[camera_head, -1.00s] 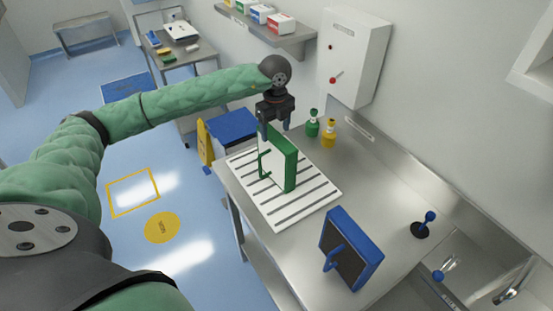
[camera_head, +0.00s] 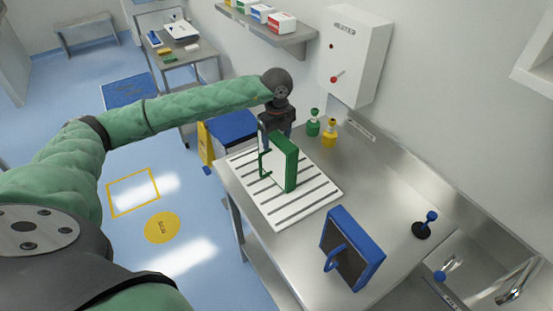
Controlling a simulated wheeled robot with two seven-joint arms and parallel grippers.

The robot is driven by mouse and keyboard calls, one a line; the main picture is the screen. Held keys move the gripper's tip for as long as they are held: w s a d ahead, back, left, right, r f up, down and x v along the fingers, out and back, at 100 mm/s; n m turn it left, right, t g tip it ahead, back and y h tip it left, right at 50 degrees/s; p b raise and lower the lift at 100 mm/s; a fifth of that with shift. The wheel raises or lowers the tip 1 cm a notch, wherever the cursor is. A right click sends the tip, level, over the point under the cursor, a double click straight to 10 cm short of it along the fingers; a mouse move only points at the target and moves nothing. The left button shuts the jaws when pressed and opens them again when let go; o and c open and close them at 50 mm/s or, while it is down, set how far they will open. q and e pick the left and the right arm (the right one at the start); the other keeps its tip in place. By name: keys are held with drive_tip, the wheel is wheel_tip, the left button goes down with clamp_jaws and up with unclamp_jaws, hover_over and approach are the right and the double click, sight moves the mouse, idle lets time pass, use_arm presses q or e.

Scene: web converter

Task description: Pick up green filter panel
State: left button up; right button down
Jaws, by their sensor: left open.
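The green filter panel (camera_head: 291,167) stands upright on a white slatted rack (camera_head: 310,206) on the steel counter. It has a green frame, a pale face and a green handle on its left side. My left gripper (camera_head: 277,134) is open at the panel's top edge, coming down from above. The panel hides part of the fingertips, so I cannot tell whether they touch it or straddle it. My right gripper is out of view.
A blue framed panel (camera_head: 352,247) with a handle stands on the counter at the front. Green (camera_head: 313,123) and yellow (camera_head: 330,133) bottles stand behind the rack, near a white wall box (camera_head: 356,50). A sink is at the right. The counter's middle is clear.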

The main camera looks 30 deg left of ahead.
use_arm(q)
drive_tip(key=shift+f, duration=0.15)
clamp_jaws()
idle(0.4)
